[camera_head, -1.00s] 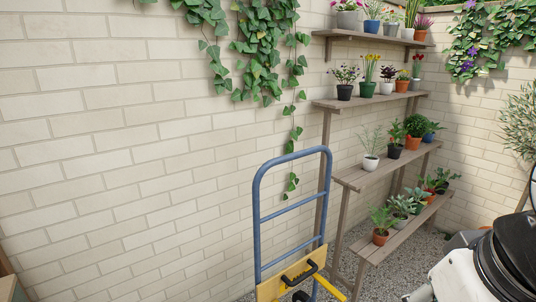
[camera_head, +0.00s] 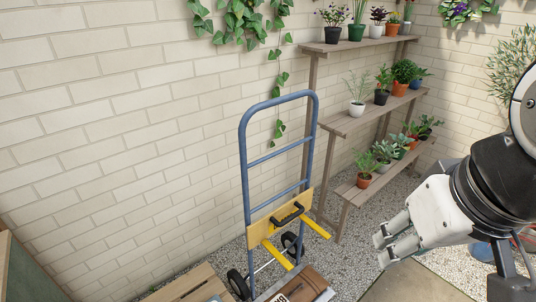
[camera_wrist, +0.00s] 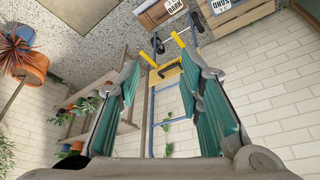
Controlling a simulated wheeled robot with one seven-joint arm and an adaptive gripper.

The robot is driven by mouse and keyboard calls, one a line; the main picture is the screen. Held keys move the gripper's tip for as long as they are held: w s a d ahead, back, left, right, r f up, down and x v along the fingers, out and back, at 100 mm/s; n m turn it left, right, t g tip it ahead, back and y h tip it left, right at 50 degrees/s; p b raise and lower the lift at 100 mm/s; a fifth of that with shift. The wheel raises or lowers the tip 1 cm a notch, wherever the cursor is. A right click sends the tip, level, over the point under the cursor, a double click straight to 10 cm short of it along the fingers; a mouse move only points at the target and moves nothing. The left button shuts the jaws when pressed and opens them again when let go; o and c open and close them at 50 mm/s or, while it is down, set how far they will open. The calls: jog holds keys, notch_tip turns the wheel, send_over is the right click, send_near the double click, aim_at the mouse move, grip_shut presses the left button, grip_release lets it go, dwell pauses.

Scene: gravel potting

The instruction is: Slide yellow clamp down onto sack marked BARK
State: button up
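The yellow clamp (camera_head: 262,234) is a yellowish board with a black handle and two yellow prongs, set across the blue hand truck (camera_head: 246,172). It also shows in the wrist view (camera_wrist: 167,72), between my fingers but farther off. The brown sack (camera_head: 310,283) sits low on the truck below the clamp, apart from it and partly cut off by the frame. In the wrist view the sack (camera_wrist: 152,15) carries a white label reading BARK. My gripper (camera_head: 382,249) is open and empty, to the right of the clamp with clear air between them.
A tiered plant shelf (camera_head: 356,118) with several pots stands behind the truck, against the brick wall. A wooden crate (camera_head: 190,284) is left of the truck, and its label shows in the wrist view. Gravel (camera_head: 340,262) lies open between the truck and my gripper.

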jog(key=shift+o, duration=0.5)
jog(key=w+a+f+m+g+y+b, duration=0.1)
jog(key=w+a+f+m+y+b, duration=0.3)
jog(key=w+f+m, duration=0.35)
jog(key=w+a+f+m+g+y+b, duration=0.1)
jog(key=w+a+f+m+y+b, duration=0.2)
jog(key=w+f+m+b, duration=0.4)
jog(key=w+a+f+m+y+b, duration=0.3)
jog(key=w+f+m+y+b, duration=0.1)
jog(key=w+f+m, duration=0.4)
jog(key=m+t+h+b, duration=0.2)
jog(key=m+t+b, duration=1)
jog(key=m, duration=1.2)
send_near(292, 216)
jog(key=shift+g, duration=0.8)
jog(key=x, duration=0.3)
jog(key=b+x, duration=0.1)
jog(key=x, duration=0.3)
jog(key=d+b+x, duration=0.1)
jog(key=x, duration=0.2)
jog(key=shift+w+a, duration=0.3)
jog(key=shift+w, duration=0.4)
jog(key=shift+c, duration=0.3)
grip_shut()
